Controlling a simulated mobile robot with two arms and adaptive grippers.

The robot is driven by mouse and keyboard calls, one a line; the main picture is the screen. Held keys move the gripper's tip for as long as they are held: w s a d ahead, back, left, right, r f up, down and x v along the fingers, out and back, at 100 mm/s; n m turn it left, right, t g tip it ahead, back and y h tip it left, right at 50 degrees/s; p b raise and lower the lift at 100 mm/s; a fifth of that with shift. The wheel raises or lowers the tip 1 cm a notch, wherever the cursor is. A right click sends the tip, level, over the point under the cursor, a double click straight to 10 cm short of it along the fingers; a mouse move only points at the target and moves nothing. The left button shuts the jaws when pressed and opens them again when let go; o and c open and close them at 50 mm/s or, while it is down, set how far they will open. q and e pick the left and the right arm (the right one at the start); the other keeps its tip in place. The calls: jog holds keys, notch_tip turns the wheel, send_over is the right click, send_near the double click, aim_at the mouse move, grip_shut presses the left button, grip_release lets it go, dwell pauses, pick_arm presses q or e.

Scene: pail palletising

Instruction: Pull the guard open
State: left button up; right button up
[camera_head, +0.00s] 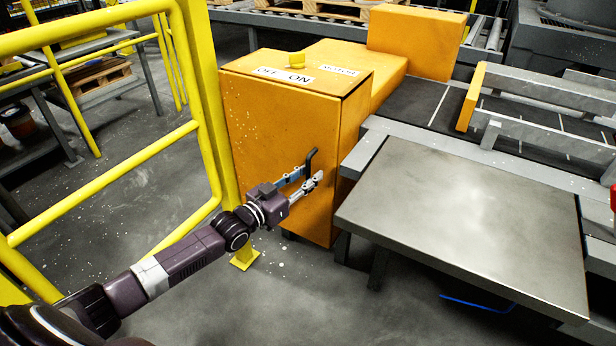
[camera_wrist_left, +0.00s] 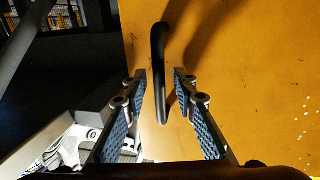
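The guard appears as the orange front (camera_head: 335,135) of the machine housing, with a dark bar handle (camera_head: 312,157) on it. It looks closed. My left gripper (camera_head: 305,177) is at the handle, its two fingers apart. In the left wrist view, the handle (camera_wrist_left: 158,60) stands upright between the open left gripper's (camera_wrist_left: 160,78) blue-padded fingers, with a gap on each side. The orange face (camera_wrist_left: 250,60) fills the right of that view. My right gripper is not in view.
A yellow railing (camera_head: 110,150) stands at the left. A grey metal table (camera_head: 470,225) stands close right of the handle. A dark conveyor (camera_head: 415,100) runs behind.

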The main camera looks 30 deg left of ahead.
pick_arm(q)
grip_shut()
dwell(0.6)
